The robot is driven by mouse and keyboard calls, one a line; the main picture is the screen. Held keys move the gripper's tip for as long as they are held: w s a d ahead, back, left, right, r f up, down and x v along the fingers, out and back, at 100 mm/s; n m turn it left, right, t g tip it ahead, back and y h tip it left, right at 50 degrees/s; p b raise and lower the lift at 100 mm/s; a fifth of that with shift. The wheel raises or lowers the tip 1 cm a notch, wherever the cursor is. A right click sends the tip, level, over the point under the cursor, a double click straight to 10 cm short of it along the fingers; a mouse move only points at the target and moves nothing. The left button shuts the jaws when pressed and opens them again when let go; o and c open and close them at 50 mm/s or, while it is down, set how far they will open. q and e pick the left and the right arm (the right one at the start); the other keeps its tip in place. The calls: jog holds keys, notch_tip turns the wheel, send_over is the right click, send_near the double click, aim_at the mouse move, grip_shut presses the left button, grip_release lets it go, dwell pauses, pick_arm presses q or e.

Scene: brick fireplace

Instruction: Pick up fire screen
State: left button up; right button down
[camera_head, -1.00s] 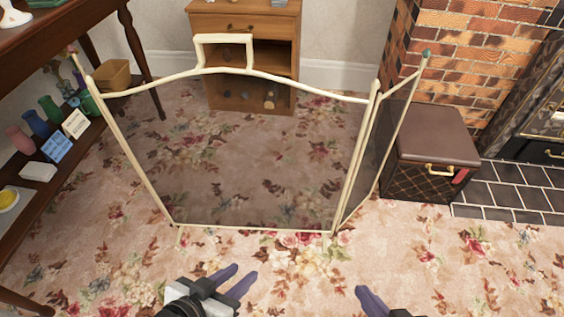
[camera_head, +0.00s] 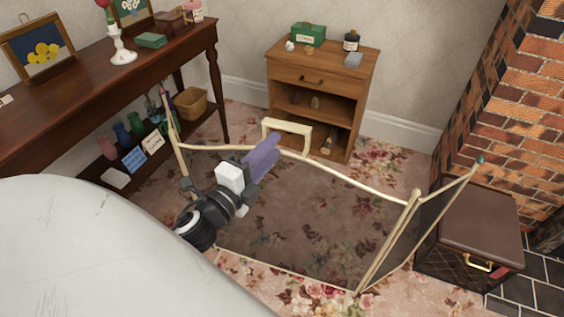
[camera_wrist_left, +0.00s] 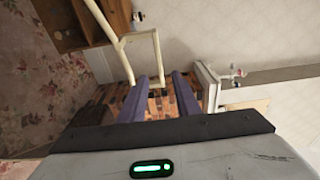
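The fire screen (camera_head: 345,180) stands upright on the carpet, with a cream frame, dark mesh and a folded side panel at the right. Its cream handle (camera_head: 288,125) rises from the top rail; it also shows in the left wrist view (camera_wrist_left: 140,37). My left gripper (camera_head: 264,145), with purple fingers, is in front of the screen at the handle's lower left. In the left wrist view its fingers (camera_wrist_left: 161,76) are apart, with the handle just beyond or partly between the tips; contact cannot be told. My right gripper is out of view.
A dark wooden table (camera_head: 100,80) with ornaments stands at the left. A small wooden cabinet (camera_head: 310,80) is behind the screen. A brown chest (camera_head: 480,225) and the brick fireplace (camera_head: 510,100) are at the right.

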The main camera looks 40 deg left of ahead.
aim_at(292, 126)
pick_arm(q)
jog(key=w, duration=0.3)
jog(key=shift+w+a, duration=0.2)
jog(key=shift+w, duration=0.2)
jog(key=shift+w+a+p, duration=0.2)
jog(key=shift+w+p, duration=0.15)
jog(key=shift+w, duration=2.45)
grip_shut()
jog(key=shift+r, duration=0.4)
